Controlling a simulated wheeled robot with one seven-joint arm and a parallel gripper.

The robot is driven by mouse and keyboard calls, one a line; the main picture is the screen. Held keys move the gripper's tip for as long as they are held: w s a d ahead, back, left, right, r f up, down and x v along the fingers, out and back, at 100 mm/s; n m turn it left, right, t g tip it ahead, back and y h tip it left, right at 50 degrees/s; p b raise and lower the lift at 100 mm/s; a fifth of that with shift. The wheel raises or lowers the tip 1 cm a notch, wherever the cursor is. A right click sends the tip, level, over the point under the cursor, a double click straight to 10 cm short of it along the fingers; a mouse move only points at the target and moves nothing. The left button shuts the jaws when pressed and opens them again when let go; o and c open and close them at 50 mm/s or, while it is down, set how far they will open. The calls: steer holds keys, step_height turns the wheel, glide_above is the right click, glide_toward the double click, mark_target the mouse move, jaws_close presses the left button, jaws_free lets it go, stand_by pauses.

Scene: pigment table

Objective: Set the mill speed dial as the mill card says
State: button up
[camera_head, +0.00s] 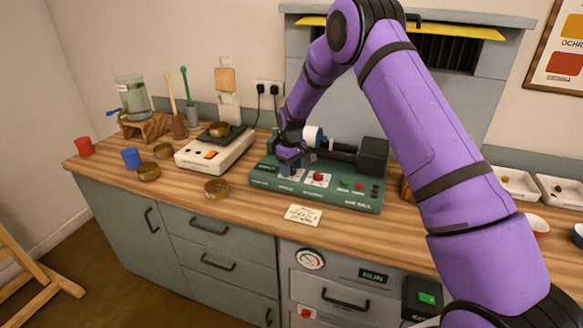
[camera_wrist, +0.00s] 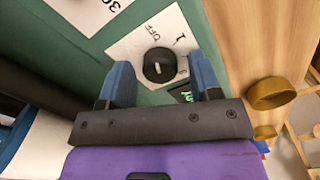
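The green mill (camera_head: 345,198) stands on the wooden counter. Its black speed dial (camera_wrist: 158,65) is a round knob with a short white mark, on a white plate (camera_wrist: 124,45) lettered OFF, 1 and another partly hidden marking. I cannot tell for sure which marking the white mark points to. My gripper (camera_wrist: 160,63) is open, with one blue finger on each side of the dial and gaps showing. In the head view my gripper (camera_head: 289,162) is at the mill's left front and hides the dial. The mill card (camera_head: 302,215) lies in front of the mill; its writing is too small to read.
A red button (camera_head: 318,177) sits right of my gripper on the mill. A white scale (camera_head: 214,150) stands to the left, with brass bowls (camera_head: 216,188), a blue cup (camera_head: 131,158) and a red cup (camera_head: 84,147). White trays (camera_head: 516,184) are at right.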

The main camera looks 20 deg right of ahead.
steer(key=c, duration=0.8)
steer(key=shift+m, duration=0.3)
steer(key=m, duration=1.1)
steer(key=shift+m, duration=0.4)
steer(key=m, duration=1)
steer(key=shift+m, duration=2.2)
